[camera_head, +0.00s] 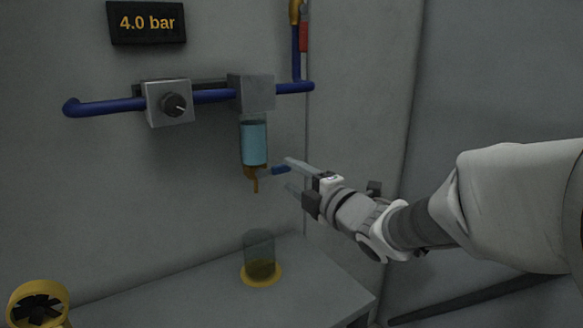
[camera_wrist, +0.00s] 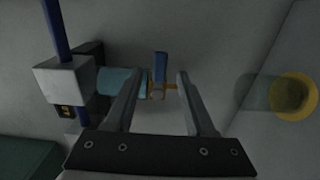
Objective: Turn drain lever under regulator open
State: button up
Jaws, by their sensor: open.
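The regulator (camera_head: 251,93) is a grey block on a blue pipe, with a clear bowl of blue liquid (camera_head: 254,142) below it. No contact is clear. The jaws look empty.
A clear cup with a yellow base (camera_head: 261,273) stands on the grey table (camera_head: 205,285) below the drain. A pressure knob (camera_head: 174,104) and a "4.0 bar" display (camera_head: 147,23) are on the wall. A yellow handwheel (camera_head: 38,303) is at the lower left.

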jog(key=x, duration=0.8)
grip_shut()
dwell(1.3)
